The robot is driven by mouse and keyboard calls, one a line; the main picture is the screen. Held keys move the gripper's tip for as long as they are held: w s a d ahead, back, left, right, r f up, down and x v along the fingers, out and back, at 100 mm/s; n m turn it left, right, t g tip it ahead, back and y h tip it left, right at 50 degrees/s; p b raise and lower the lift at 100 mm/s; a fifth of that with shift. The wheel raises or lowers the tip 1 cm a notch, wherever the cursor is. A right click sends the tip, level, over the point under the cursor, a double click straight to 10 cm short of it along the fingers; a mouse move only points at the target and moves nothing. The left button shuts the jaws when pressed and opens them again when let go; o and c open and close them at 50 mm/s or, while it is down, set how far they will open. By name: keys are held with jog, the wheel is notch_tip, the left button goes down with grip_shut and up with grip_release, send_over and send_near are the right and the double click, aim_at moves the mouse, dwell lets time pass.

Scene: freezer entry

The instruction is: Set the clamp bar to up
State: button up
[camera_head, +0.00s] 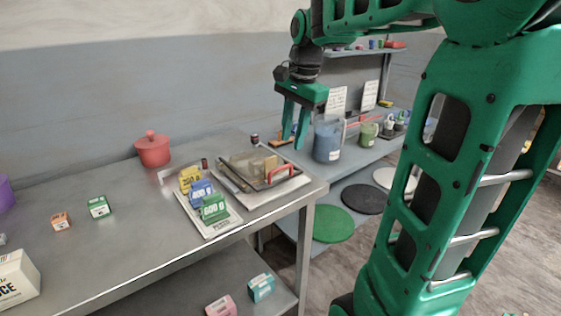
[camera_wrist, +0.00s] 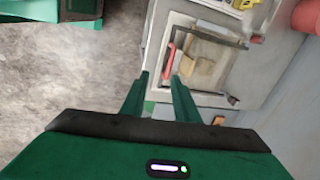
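A flat device with a light base plate (camera_head: 285,189) sits at the right end of the metal table. It carries a translucent box-like part, a tan block (camera_head: 271,164) and a red handle (camera_head: 280,173); the handle also shows in the wrist view (camera_wrist: 169,60). A dark bar (camera_wrist: 218,38) lies low along one side of the device in the wrist view. It may be the clamp bar, but I cannot tell for sure. My gripper (camera_head: 294,143) is open and empty, pointing down beyond the device's right side. Its fingers (camera_wrist: 160,82) are apart and touch nothing visible.
A red lidded pot (camera_head: 152,149) is at the back. A blue jug (camera_head: 328,142) and green mug (camera_head: 368,134) stand on the bench at right. Open floor (camera_wrist: 65,90) lies beside the table.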

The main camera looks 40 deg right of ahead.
aim_at(283, 167)
jog(key=shift+m, duration=0.5)
jog(key=w+f, duration=0.1)
jog(key=f, duration=0.2)
jog(key=w+f, duration=0.1)
jog(key=f, duration=0.2)
jog(key=w+f, duration=0.2)
jog(key=f, duration=0.1)
jog(key=shift+w+f, duration=0.1)
jog(key=shift+f, duration=0.1)
jog(key=shift+c, duration=0.3)
grip_shut()
jog(key=shift+r, duration=0.1)
dwell(0.6)
